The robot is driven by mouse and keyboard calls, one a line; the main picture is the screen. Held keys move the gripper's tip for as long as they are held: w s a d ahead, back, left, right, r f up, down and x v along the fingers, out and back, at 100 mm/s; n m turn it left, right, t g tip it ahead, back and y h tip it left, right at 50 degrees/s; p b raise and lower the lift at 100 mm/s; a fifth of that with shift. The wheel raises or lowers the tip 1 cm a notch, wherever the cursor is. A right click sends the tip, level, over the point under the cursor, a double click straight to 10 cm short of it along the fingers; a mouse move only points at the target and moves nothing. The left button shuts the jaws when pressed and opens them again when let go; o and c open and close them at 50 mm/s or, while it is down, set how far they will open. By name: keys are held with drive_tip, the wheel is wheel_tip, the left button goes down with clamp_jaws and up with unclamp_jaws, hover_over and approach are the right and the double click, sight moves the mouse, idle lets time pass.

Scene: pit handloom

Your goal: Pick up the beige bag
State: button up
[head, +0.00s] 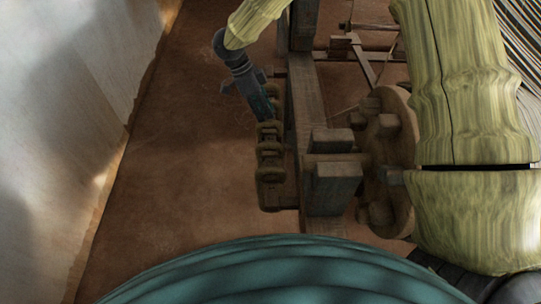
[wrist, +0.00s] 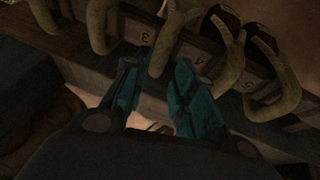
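No beige bag can be made out for certain in either view. My gripper (head: 268,108) reaches down over the far end of a dark rack (head: 270,190) with a row of loops. In the wrist view my gripper (wrist: 164,58) has its two teal fingertips apart. A beige hook-shaped loop (wrist: 163,45) lies between or just beyond the tips; contact cannot be told. More beige loops, such as one at the right (wrist: 233,65), hang along a dark rail numbered 3, 4 and 5. Pale patches below the rail are partly hidden by the fingers; I cannot tell what they are.
A wooden loom frame (head: 323,187) and a round wooden wheel with pegs (head: 390,150) stand right beside the rack. A pale wall (head: 60,110) runs along the left. Brown bare floor (head: 190,165) lies free between the wall and the rack.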

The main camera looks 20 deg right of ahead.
sight(271, 122)
drive_tip(key=shift+x, duration=2.85)
drive_tip(key=shift+s+d+r, duration=0.1)
drive_tip(key=shift+s, duration=0.05)
clamp_jaws()
drive_tip(key=shift+r, duration=0.1)
